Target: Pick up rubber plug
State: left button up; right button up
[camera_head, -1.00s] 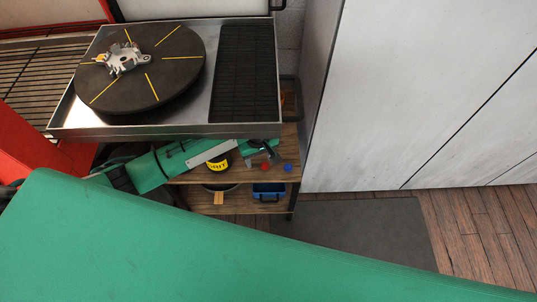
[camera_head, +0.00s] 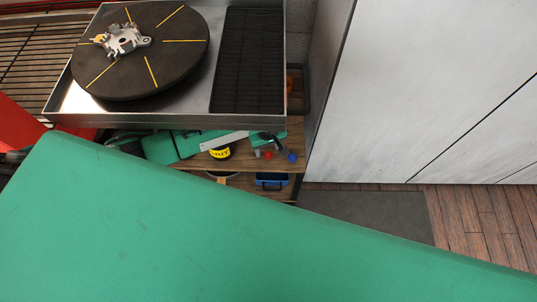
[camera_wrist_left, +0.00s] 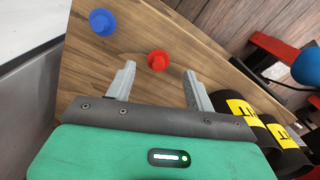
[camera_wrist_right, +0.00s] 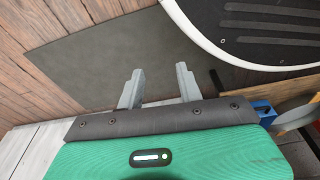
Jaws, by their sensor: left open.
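A small red plug (camera_head: 268,155) and a small blue plug (camera_head: 292,157) sit on the upper wooden shelf below the metal tray. Their material cannot be told. My left gripper (camera_wrist_left: 159,72) is open and empty. In the left wrist view, the red plug (camera_wrist_left: 158,60) shows just beyond and between its fingertips, apart from both, and the blue plug (camera_wrist_left: 102,22) lies farther left. In the head view the left gripper (camera_head: 267,148) is over the shelf beside the red plug. My right gripper (camera_wrist_right: 160,69) has its fingers apart, empty, above a dark floor mat; the head view does not show it.
A black-and-yellow roll-like item (camera_head: 219,152) stands on the same shelf, close to my left gripper. A blue box (camera_head: 272,181) is on the shelf below. Above is the metal tray (camera_head: 170,119) with a turntable (camera_head: 180,70) bearing a metal part (camera_head: 121,40). White panels (camera_head: 420,80) stand right.

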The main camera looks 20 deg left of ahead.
aim_at(269, 154)
pick_arm(q)
jog(key=f, duration=0.3)
jog(key=shift+d+f, duration=0.2)
jog(key=shift+f, duration=0.3)
jog(key=c, duration=1)
jog(key=shift+c, duration=0.2)
pick_arm(e)
jog(key=shift+w+a+r, duration=0.15)
jog(key=shift+w+r, duration=0.2)
jog(key=shift+r, duration=0.2)
